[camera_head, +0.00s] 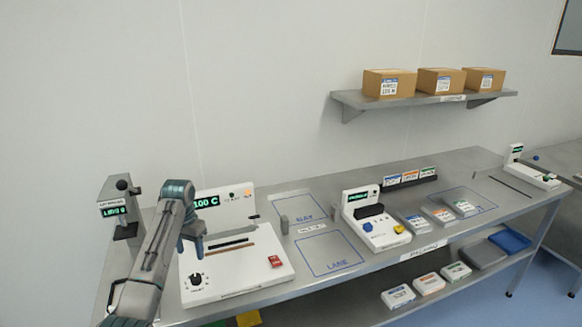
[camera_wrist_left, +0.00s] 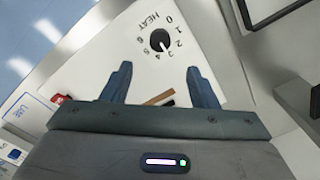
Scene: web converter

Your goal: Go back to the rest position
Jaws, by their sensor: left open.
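My left gripper (camera_head: 192,243) hangs over the left part of the white heat-sealer machine, which has a green "100 C" display (camera_head: 207,202). In the left wrist view my left gripper (camera_wrist_left: 160,85) has its two blue fingers apart with nothing between them. Beyond the fingers is the white machine top (camera_wrist_left: 133,52) with a black heat knob (camera_wrist_left: 160,40). The knob also shows in the head view (camera_head: 196,279), near the machine's front left corner. The gripper looks apart from the machine. My right gripper is in neither view.
A small grey device (camera_head: 123,208) stands at the table's left end. A red button (camera_head: 275,261) is on the machine. To the right are a blue "LANE" outline (camera_head: 330,254), a second white machine (camera_head: 378,229) and several labelled packs. A shelf (camera_head: 350,99) holds three cardboard boxes (camera_head: 388,83).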

